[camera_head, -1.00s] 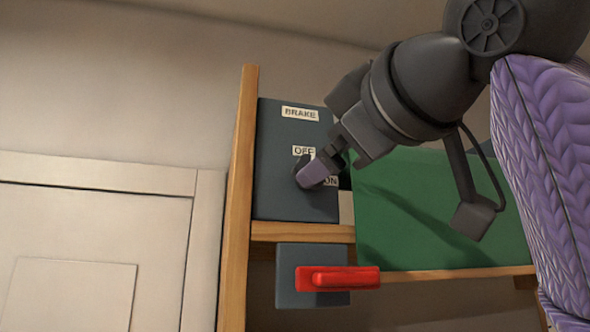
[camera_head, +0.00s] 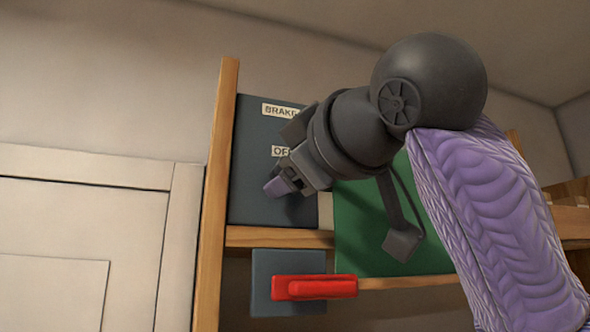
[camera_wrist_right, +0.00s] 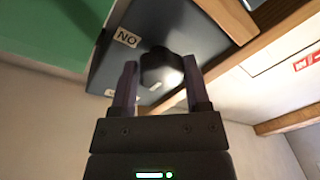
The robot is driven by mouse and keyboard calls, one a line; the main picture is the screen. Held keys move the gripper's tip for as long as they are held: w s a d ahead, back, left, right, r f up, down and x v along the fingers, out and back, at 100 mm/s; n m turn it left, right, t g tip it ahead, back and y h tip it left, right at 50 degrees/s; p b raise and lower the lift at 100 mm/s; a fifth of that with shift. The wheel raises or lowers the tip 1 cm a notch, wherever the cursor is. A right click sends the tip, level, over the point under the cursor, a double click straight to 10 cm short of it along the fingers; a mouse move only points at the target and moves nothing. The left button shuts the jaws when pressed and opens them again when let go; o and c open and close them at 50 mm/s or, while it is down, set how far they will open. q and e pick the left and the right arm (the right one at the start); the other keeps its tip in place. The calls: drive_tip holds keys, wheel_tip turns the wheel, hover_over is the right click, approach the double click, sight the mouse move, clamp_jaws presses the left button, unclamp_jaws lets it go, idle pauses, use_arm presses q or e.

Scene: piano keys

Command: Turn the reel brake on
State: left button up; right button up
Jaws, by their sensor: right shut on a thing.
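The dark brake panel (camera_head: 247,175) stands upright on the wooden shelf in the head view, with a BRAKE label (camera_head: 281,111) on top and a partly covered OFF label (camera_head: 281,151) below. My right gripper (camera_head: 279,188) is at the panel face and hides the knob there. In the right wrist view, the black round knob (camera_wrist_right: 160,68) sits between the two purple fingers of my right gripper (camera_wrist_right: 161,80), which is shut on it. The ON label (camera_wrist_right: 127,37) shows upside down near the knob. The knob's pointing direction is unclear. My left gripper is out of view.
A red handle (camera_head: 318,287) on a dark plate (camera_head: 262,285) is mounted below the panel. A green board (camera_head: 365,235) is right of the panel, behind my right arm. A wooden post (camera_head: 215,190) borders the panel's left side, with a pale door (camera_head: 80,220) beyond.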

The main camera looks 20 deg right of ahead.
drive_tip(key=shift+f+m, duration=0.1)
drive_tip(key=shift+m, duration=0.2)
drive_tip(key=shift+a+m+t+h+b, duration=0.1)
drive_tip(key=shift+m+t+h+b, duration=0.3)
drive_tip(key=shift+m+b, duration=1.75)
drive_tip(key=shift+m+t+h+b, duration=0.15)
drive_tip(key=shift+m+h, duration=0.3)
drive_tip(key=shift+m, duration=3.65)
drive_tip(key=shift+a+m+t+h+b, duration=0.1)
drive_tip(key=shift+m+t+h+b, duration=0.65)
drive_tip(key=shift+m, duration=2.4)
drive_tip(key=shift+g+y+b, duration=0.3)
drive_tip(key=shift+g+b, duration=0.05)
drive_tip(key=shift+g, duration=0.05)
drive_tip(key=o, duration=1.3)
drive_tip(key=shift+s, duration=0.1)
drive_tip(key=s+b, duration=0.1)
drive_tip(key=s, duration=0.2)
drive_tip(key=s+f+b, duration=0.1)
drive_tip(key=s+b, duration=0.1)
drive_tip(key=s, duration=0.1)
drive_tip(key=s+b, duration=0.1)
drive_tip(key=s, duration=0.2)
drive_tip(key=shift+s+d+f+b, duration=0.2)
drive_tip(key=shift+s+d+b, duration=0.1)
drive_tip(key=shift+s, duration=0.1)
